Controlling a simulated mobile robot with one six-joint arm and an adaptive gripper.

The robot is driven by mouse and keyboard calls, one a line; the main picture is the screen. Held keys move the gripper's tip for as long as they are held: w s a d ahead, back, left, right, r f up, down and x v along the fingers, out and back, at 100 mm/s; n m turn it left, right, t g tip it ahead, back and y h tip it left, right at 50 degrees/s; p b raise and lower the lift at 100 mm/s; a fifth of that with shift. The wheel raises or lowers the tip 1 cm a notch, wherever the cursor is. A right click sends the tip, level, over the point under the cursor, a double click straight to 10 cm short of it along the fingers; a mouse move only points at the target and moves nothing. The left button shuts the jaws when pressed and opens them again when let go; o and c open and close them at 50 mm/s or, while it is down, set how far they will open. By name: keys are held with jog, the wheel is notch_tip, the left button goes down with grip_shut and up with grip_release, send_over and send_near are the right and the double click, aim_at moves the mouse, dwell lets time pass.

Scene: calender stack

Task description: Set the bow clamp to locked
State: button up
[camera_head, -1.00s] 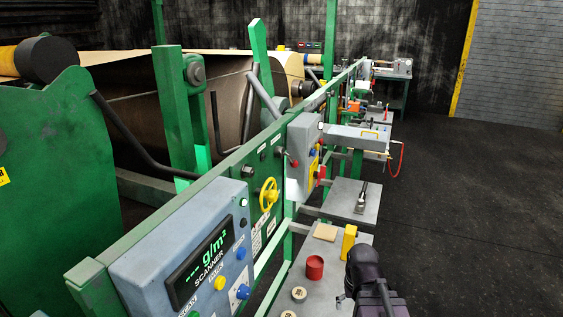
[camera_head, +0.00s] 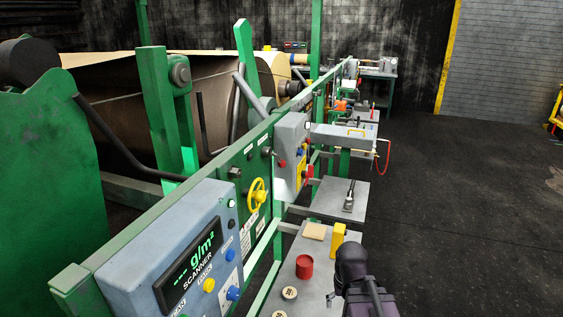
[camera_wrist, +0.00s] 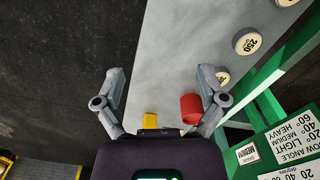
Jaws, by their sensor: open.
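I cannot tell for sure which part is the bow clamp. The yellow handwheel (camera_head: 257,194) sits on the green panel (camera_head: 233,166) along the machine rail, with small dark knobs beside it. A bow angle sign (camera_wrist: 292,143) with light, medium and heavy settings shows at the lower right of the wrist view. My gripper (camera_wrist: 160,76) is open and empty, its two fingers spread over the grey shelf. In the head view only a bit of my gripper (camera_head: 330,299) shows beside my dark wrist, well apart from the handwheel.
The grey shelf (camera_head: 322,275) carries a red cup (camera_head: 304,267), a yellow block (camera_head: 338,240), a tan pad (camera_head: 314,231) and round pale weights (camera_head: 289,293). The scanner box (camera_head: 175,255) juts out at the near left. Dark floor at the right is clear.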

dwell(0.3)
jog(key=c, duration=0.3)
jog(key=shift+w, duration=0.15)
jog(key=shift+c, duration=0.3)
jog(key=w+a+r+m+t+y+p, duration=0.15)
jog(key=w+a+r+m+y, duration=0.3)
jog(key=w, duration=0.65)
jog(key=w+a+r+m+t+y, duration=0.3)
jog(key=w+a+y, duration=0.15)
jog(key=w, duration=0.55)
jog(key=w+d+r+m+t+y, duration=0.1)
jog(key=w+r+m+t+y, duration=0.1)
jog(key=w+r, duration=0.4)
jog(key=w+d+r+m+t+y, duration=0.1)
jog(key=w+r+m+t+y, duration=0.2)
jog(key=w+r+m, duration=0.4)
jog(key=w+t, duration=0.1)
jog(key=w, duration=0.4)
jog(key=shift+d+y, duration=0.3)
jog(key=shift+d, duration=0.05)
jog(key=shift+w+a, duration=0.1)
